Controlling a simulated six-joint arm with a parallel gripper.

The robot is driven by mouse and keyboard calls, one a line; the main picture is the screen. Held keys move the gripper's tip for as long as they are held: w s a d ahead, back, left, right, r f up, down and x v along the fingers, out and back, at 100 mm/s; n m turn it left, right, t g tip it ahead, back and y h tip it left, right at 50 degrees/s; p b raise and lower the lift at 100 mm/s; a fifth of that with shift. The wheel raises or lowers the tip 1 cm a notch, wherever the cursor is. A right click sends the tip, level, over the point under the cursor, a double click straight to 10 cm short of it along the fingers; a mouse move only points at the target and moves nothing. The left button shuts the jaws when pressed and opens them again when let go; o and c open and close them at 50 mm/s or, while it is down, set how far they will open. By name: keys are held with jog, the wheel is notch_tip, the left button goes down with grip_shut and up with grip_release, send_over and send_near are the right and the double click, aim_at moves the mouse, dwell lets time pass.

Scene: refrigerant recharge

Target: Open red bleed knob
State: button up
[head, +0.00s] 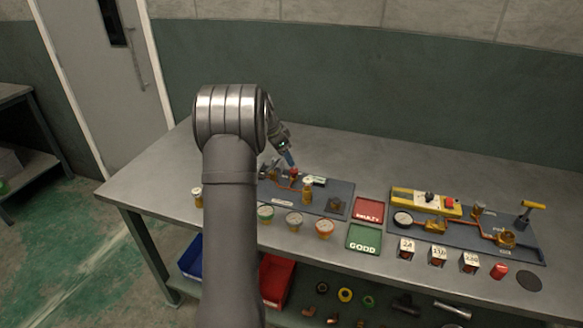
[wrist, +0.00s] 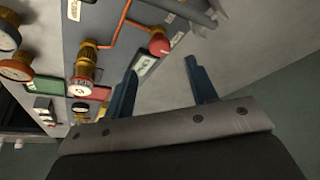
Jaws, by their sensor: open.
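The red bleed knob (wrist: 160,43) is a rounded red cap at the end of an orange pipe on the dark panel (wrist: 112,10). In the head view the red knob (head: 293,171) is small, just below my gripper's tip. My gripper (wrist: 160,72) is open and empty. Its two blue fingers point toward the knob, which lies beyond the gap between them, apart from both. In the head view my gripper (head: 289,158) is tilted down over the panel, and my arm hides part of the panel's left side.
A brass fitting with a white-and-red dial (wrist: 82,87) stands near the knob. A red tray (head: 368,210) and a green GOOD tray (head: 363,239) lie right of the panel. Bare table (head: 350,150) is clear behind.

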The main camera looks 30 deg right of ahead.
aim_at(293, 170)
jog(key=x, duration=0.6)
jog(key=shift+d+f, duration=0.15)
jog(key=shift+f, duration=0.1)
jog(key=c, duration=1)
